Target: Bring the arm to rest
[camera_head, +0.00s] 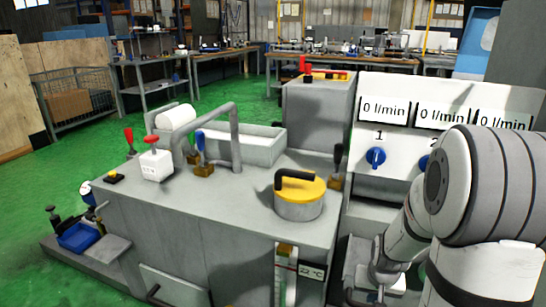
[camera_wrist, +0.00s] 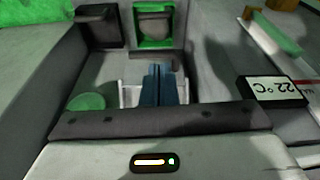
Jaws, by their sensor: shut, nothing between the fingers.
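My arm stands at the right of the head view, in front of the panel with the flow displays. Its wrist end hangs low beside the grey machine cabinet (camera_head: 235,215). My gripper (camera_wrist: 158,72) shows in the wrist view as two dark blue fingers close together, with nothing between them. In the head view its fingers cannot be made out clearly. The fingers point toward a grey recess with a green-framed block (camera_wrist: 154,25) and a green round part (camera_wrist: 86,102). I cannot tell whether they touch anything there.
A temperature display reading 22 °C (camera_head: 312,273) is on the cabinet front, close to my wrist. On top stand a yellow-lidded pot (camera_head: 299,200), a white box with a red knob (camera_head: 156,165) and a curved pipe (camera_head: 237,130). Green floor (camera_head: 50,190) is open at the left.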

